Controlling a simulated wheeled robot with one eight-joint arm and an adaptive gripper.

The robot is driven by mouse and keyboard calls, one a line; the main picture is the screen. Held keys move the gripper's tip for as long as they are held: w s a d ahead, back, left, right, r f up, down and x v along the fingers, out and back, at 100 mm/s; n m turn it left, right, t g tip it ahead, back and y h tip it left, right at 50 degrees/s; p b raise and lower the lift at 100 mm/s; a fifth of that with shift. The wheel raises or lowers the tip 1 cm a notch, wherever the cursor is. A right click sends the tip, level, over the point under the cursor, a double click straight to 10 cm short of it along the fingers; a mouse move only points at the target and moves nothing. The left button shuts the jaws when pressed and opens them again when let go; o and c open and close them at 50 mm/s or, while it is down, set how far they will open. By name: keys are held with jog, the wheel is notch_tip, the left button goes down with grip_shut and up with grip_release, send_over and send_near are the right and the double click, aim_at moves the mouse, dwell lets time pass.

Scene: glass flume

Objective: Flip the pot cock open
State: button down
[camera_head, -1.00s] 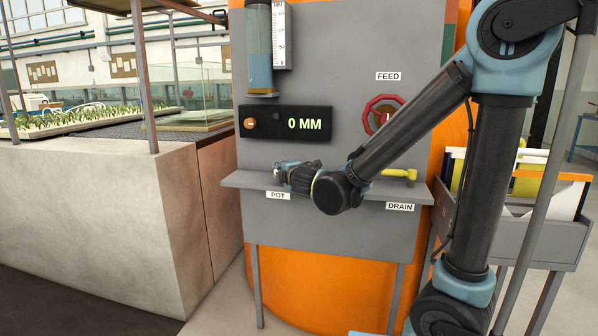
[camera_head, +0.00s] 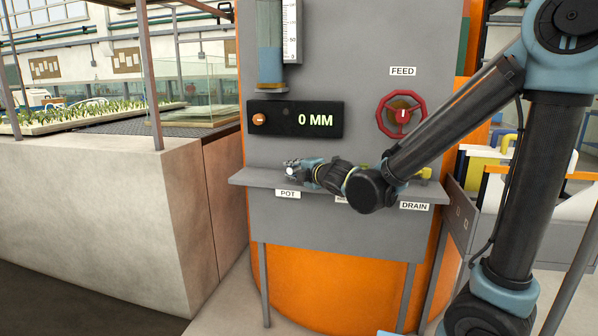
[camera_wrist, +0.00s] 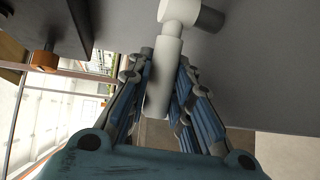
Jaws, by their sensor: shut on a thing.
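The pot cock is a pale grey-white valve (camera_wrist: 192,14) with a cylindrical lever (camera_wrist: 163,62), on the grey panel above the POT label (camera_head: 288,194). In the wrist view the lever runs down between the fingers of my gripper (camera_wrist: 163,72), which are shut around it. In the head view my gripper (camera_head: 293,169) is at the shelf just above the POT label and hides most of the cock.
A red FEED wheel (camera_head: 401,115) is on the panel at upper right. A yellow cock (camera_head: 425,173) sits above the DRAIN label (camera_head: 414,206), partly behind my arm. A display (camera_head: 296,119) reads 0 MM. A concrete wall (camera_head: 100,215) stands at left.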

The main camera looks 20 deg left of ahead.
jog(key=shift+w+d, duration=0.15)
jog(key=shift+w, duration=0.1)
jog(key=c, duration=1.4)
grip_release()
jog(key=shift+c, duration=0.2)
jog(key=shift+s, duration=0.1)
jog(key=shift+s+d, duration=0.35)
jog(key=shift+d, duration=0.05)
jog(key=v, duration=1)
jog(key=shift+d, duration=0.45)
jog(key=shift+r, duration=0.1)
